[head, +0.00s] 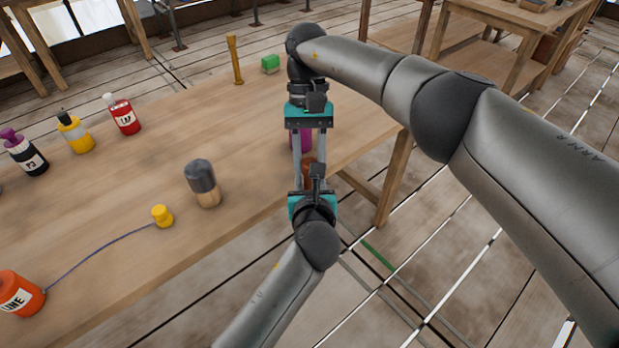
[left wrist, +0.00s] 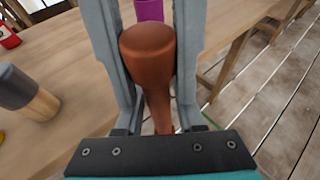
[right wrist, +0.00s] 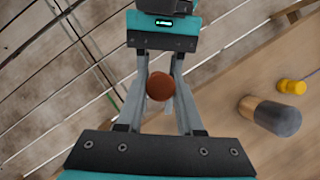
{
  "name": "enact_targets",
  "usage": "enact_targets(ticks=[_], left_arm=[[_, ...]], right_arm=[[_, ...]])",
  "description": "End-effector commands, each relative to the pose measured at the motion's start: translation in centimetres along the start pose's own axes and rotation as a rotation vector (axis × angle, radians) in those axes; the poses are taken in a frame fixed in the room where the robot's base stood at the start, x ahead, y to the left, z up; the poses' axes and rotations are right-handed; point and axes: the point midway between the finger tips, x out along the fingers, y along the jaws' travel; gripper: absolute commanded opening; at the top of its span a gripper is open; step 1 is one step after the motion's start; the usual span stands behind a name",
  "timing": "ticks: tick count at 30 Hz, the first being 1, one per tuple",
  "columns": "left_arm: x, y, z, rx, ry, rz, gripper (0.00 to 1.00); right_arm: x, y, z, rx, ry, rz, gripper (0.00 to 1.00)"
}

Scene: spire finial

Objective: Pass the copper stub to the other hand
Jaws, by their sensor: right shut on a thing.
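The copper stub (head: 309,171) is held in the air between my two facing grippers, near the table's right edge. In the left wrist view the stub (left wrist: 150,75) shows a wide rounded head and a narrower shaft. In the right wrist view only the stub's round end (right wrist: 160,86) shows. My right gripper (head: 309,178) is shut on the stub. My left gripper (head: 309,163) faces it from the near side, with its fingers apart on either side of the stub. The arms and fingers partly hide the stub in the head view.
A purple object (left wrist: 149,10) shows beyond the stub.

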Motion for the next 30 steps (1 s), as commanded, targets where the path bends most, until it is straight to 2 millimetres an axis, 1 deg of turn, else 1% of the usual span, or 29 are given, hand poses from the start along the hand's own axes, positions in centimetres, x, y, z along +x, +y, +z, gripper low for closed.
enact_targets(ticks=[1, 9, 19, 20, 28, 29, 30], left_arm=[[-0.01, 0.00, 0.00, 0.000, 0.000, 0.000, 0.31], [-0.03, -0.03, 0.00, 0.000, 0.000, -0.001, 0.01], [-0.04, -0.08, 0.00, 0.000, 0.000, -0.002, 0.00], [-0.05, -0.10, 0.07, 0.000, -0.002, -0.003, 0.00], [-0.04, -0.06, 0.07, 0.000, -0.002, -0.002, 0.00], [-0.04, -0.06, 0.07, 0.000, -0.002, -0.001, 0.00], [-0.03, -0.05, 0.06, 0.000, -0.002, -0.001, 0.00]], right_arm=[[-0.03, -0.01, 0.01, 0.000, 0.000, 0.000, 0.00], [-0.04, -0.04, 0.01, -0.001, 0.000, -0.001, 0.00], [-0.04, -0.08, 0.02, -0.002, 0.001, -0.002, 0.00], [-0.04, -0.09, 0.02, -0.002, 0.001, -0.002, 0.37], [-0.03, -0.05, 0.01, -0.001, 0.000, -0.001, 0.67], [-0.03, -0.04, 0.01, -0.001, 0.000, -0.001, 0.71], [-0.02, -0.03, 0.01, -0.001, 0.000, -0.001, 0.71]])
